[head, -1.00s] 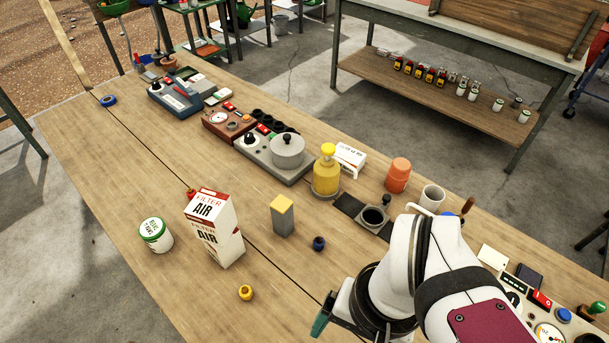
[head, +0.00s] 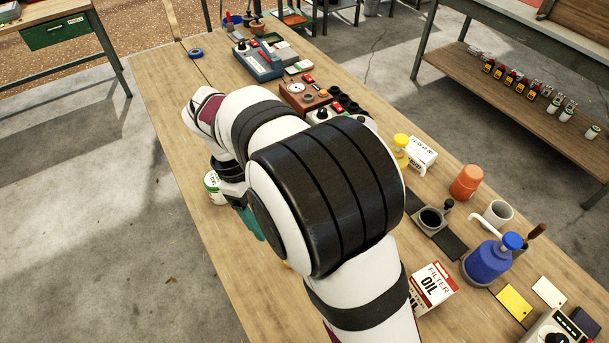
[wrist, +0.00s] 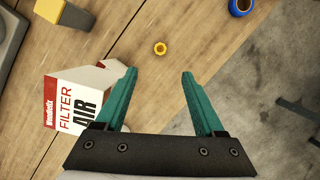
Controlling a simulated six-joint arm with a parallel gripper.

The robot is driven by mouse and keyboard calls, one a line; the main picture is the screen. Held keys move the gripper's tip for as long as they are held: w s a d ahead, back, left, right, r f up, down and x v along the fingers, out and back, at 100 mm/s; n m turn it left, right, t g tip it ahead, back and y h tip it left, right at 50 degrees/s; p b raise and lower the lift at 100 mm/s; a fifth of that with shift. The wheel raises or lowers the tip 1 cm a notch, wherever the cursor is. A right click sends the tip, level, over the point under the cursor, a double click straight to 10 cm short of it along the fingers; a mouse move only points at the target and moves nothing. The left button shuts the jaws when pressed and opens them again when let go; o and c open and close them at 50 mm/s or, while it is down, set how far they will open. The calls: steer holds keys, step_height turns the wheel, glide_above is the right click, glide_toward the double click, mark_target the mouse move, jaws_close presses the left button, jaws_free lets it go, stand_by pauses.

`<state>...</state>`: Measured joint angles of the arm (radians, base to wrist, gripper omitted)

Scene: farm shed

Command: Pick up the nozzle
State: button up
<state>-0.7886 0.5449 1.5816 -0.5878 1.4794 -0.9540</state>
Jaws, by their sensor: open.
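A small yellow ring-shaped piece, which looks like the nozzle (wrist: 160,48), lies on the wooden table in the wrist view. It is just beyond my fingertips and roughly centred between them. My gripper (wrist: 158,73) is open, with its two green fingers apart and nothing between them. In the head view my arm hides most of the gripper and the table below it; only a bit of green shows. I cannot make out the nozzle clearly in the head view.
The air filter box (wrist: 68,104) is close beside the left finger. A yellow-topped grey block (wrist: 65,12) and a blue ring-shaped object (wrist: 240,6) lie farther off. The table edge and floor are at right. A blue bottle (head: 488,264) and oil filter box (head: 433,288) stand right of my arm.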

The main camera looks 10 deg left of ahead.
steer(key=x, duration=1.6)
steer(key=shift+a, duration=0.15)
steer(key=shift+r, duration=0.1)
jaws_close()
